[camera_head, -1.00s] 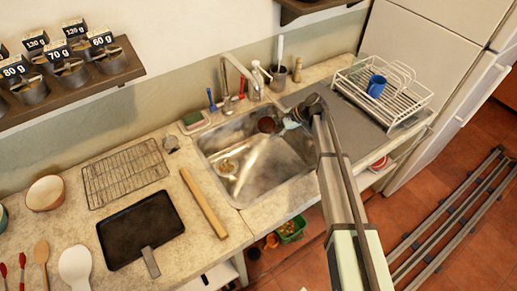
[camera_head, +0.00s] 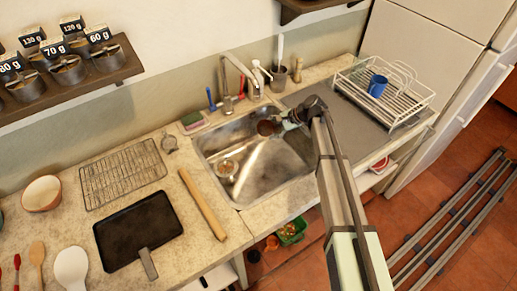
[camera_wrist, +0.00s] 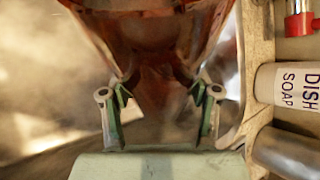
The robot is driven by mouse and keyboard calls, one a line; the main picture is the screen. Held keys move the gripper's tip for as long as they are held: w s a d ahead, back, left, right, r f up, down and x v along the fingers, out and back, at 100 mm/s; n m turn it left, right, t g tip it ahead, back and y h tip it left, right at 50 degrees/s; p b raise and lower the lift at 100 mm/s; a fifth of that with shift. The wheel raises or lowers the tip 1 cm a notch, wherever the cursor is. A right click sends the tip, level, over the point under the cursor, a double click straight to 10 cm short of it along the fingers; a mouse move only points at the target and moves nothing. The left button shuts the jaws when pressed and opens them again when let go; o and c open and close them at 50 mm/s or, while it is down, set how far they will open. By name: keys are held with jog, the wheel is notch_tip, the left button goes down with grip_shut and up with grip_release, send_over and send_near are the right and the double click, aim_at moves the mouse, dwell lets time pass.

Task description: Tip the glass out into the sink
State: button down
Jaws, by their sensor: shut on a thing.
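The glass (camera_head: 267,128) is see-through with a dark reddish-brown tint and is held over the back right part of the steel sink (camera_head: 262,172). My gripper (camera_head: 287,121) is shut on it, reaching in from the right. In the wrist view the glass (camera_wrist: 150,35) fills the top middle, between the two fingers of my gripper (camera_wrist: 160,105). Its mouth is cut off there, so I cannot tell its exact tilt or how much liquid it holds. The sink's drain fitting (camera_head: 227,168) shows at the left of the basin.
The faucet (camera_head: 238,75) stands behind the sink. A dish soap bottle (camera_wrist: 290,85) is close on the right in the wrist view. A dish rack (camera_head: 385,90) with a blue cup (camera_head: 377,86) is at the right. A rolling pin (camera_head: 203,205) lies left of the sink.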

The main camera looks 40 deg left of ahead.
jog(key=shift+w+r+n+t+b, duration=0.3)
jog(key=shift+r+n+t+b, duration=0.1)
jog(key=shift+r+t+b, duration=0.35)
dwell(0.8)
jog(key=shift+w+a+r+n+t+y+b, duration=0.15)
jog(key=shift+r+n+t+y+b, duration=0.5)
jog(key=shift+r+t+b, duration=0.65)
dwell(1.9)
jog(key=shift+s+d+r+n+t+y+b, duration=0.3)
jog(key=shift+s+r+n+t+b, duration=0.2)
jog(key=shift+s+r+b, duration=0.45)
dwell(1.5)
jog(key=shift+r+t+b, duration=0.15)
jog(key=shift+t+b, duration=0.2)
jog(key=shift+b, duration=0.15)
